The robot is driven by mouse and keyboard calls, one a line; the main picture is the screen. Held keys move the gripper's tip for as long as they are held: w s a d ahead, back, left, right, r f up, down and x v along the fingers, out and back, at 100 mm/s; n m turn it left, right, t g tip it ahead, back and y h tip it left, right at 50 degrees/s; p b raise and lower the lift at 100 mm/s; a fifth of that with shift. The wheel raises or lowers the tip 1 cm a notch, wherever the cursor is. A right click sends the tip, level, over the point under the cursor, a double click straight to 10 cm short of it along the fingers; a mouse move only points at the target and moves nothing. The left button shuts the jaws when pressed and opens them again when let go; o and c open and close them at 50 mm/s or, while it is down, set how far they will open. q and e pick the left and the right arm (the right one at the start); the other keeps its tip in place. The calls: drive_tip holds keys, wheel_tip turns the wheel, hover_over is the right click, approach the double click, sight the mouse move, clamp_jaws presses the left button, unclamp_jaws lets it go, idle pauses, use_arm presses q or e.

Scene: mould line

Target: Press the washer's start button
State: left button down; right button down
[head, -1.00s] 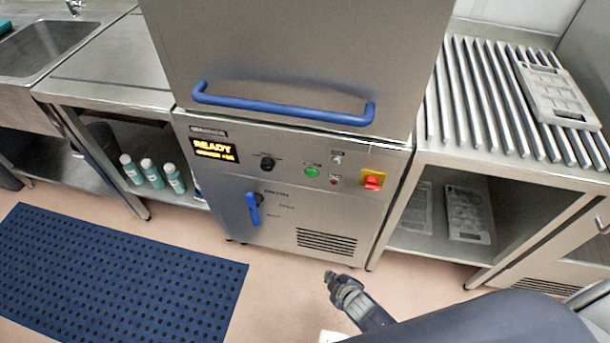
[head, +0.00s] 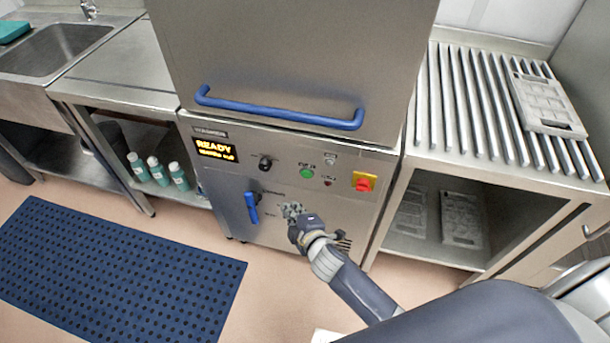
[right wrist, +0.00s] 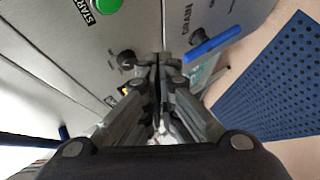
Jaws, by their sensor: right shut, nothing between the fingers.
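The washer (head: 290,140) stands in the middle of the head view, with its blue bar handle (head: 280,113) across the hood and a display reading READY (head: 215,149). Its green start button (head: 306,174) sits on the front panel, left of a red knob on a yellow plate (head: 364,181). The green button with the START label also shows at the top left of the right wrist view (right wrist: 107,5). My right gripper (head: 291,209) is shut and empty in front of the panel, below the green button and apart from it. My left gripper is not in view.
A blue drain lever (head: 251,207) and a black knob (head: 265,163) are also on the panel. A roller table (head: 495,165) with a grey mould stands to the right. Bottles (head: 158,171) stand on the left shelf. A blue mat (head: 110,270) lies on the floor.

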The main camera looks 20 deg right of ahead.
sight(307, 174)
drive_tip(key=w+d, duration=0.5)
drive_tip(key=w, duration=0.2)
idle(0.5)
drive_tip(key=shift+w, duration=0.2)
idle(1.1)
drive_tip(key=shift+w+d, duration=0.25)
drive_tip(key=shift+w, duration=0.05)
drive_tip(key=shift+w+d, duration=0.25)
drive_tip(key=shift+w, duration=0.1)
idle(0.7)
idle(0.3)
drive_tip(key=shift+s+a, duration=0.5)
drive_tip(key=shift+s, duration=0.25)
